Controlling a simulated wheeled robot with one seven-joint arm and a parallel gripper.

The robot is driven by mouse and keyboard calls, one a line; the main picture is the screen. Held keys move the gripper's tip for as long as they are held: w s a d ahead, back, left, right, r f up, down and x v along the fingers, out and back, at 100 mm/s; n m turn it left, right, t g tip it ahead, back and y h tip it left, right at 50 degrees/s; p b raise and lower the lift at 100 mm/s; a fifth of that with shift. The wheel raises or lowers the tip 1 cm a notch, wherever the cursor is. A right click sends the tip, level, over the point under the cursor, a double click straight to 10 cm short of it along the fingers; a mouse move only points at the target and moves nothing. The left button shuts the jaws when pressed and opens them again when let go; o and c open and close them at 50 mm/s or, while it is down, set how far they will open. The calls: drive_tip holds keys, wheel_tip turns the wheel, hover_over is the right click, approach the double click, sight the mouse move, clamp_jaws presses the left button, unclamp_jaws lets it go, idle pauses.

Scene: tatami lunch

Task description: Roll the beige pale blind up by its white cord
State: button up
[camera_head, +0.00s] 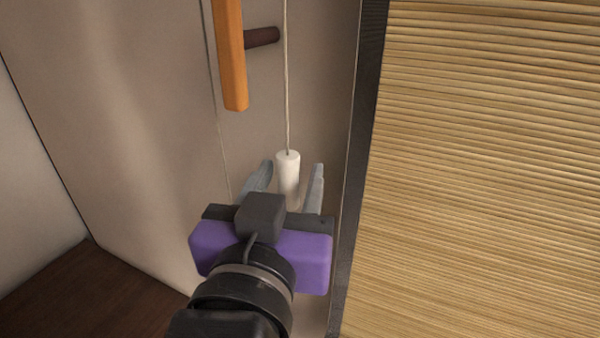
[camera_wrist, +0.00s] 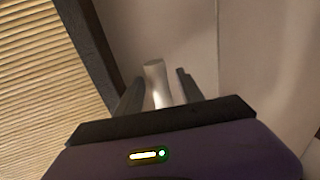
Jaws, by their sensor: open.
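The beige blind (camera_head: 480,170) hangs at the right in the head view, with fine horizontal slats; it shows at the left in the wrist view (camera_wrist: 45,80). Its white cord (camera_head: 287,80) hangs straight down in front of the wall, left of the blind's dark frame. A white cylindrical pull (camera_head: 288,175) is at the cord's lower end. My gripper (camera_head: 291,172) is open, with one grey finger on each side of the pull. In the wrist view the pull (camera_wrist: 156,82) stands between the fingers. I cannot tell whether either finger touches it.
An orange bar (camera_head: 231,55) hangs left of the cord, above my gripper. A dark brown peg (camera_head: 262,38) sticks out beside it, close to the cord. The dark frame edge (camera_head: 358,150) runs just right of my gripper. Bare wall (camera_head: 115,120) lies to the left.

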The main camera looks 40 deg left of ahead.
clamp_jaws()
idle(1.4)
